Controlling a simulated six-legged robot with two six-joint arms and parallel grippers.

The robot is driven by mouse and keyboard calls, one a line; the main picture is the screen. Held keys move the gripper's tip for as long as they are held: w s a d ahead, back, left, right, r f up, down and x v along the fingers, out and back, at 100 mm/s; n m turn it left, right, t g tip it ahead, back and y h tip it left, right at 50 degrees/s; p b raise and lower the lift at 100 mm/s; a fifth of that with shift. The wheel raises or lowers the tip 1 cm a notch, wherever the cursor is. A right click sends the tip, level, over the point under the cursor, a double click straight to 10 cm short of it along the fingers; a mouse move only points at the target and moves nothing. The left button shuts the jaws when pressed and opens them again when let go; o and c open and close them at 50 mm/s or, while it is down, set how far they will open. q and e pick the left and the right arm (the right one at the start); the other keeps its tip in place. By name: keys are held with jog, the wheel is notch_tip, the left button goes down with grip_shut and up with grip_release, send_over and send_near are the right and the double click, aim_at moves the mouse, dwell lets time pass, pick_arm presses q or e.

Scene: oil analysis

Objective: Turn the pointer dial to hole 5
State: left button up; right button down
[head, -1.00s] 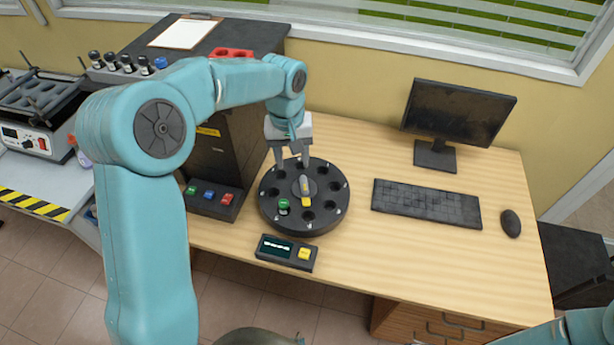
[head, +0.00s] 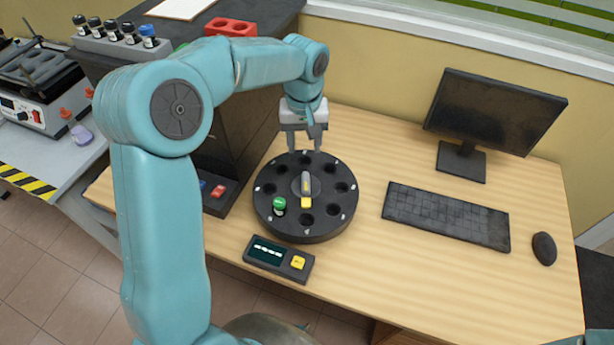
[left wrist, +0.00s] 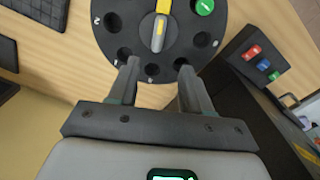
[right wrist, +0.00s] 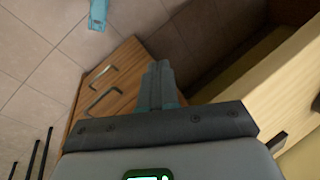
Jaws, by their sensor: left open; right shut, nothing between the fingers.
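The round black dial (head: 335,222) with several holes lies on the wooden desk. Its pointer (head: 306,186) is grey with a yellow end at the centre, the yellow end towards the front; it also shows in the left wrist view (left wrist: 159,32). A green-capped vial (head: 279,204) stands in a front-left hole, and its cap shows in the left wrist view (left wrist: 203,7). My left gripper (head: 305,150) is open and empty above the dial's back edge, its fingers pointing towards the dial and apart from the pointer. My right gripper (right wrist: 161,65) is shut and empty, away from the dial. The hole numbers are too small to read surely.
A small display box (head: 280,258) with a yellow button sits in front of the dial. A dark machine with coloured buttons (head: 218,191) stands left. The keyboard (head: 445,215), monitor (head: 495,112) and mouse (head: 544,248) are at right. Bare desk lies between dial and keyboard.

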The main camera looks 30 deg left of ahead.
aim_at(306, 181)
pick_arm(q)
notch_tip(306, 181, down, 13)
jog(key=shift+w+d+f+p, duration=0.1)
jog(key=shift+w+d+p, duration=0.05)
jog(key=shift+p, duration=0.25)
jog(key=shift+f, duration=0.15)
jog(key=shift+c, duration=0.3)
grip_shut()
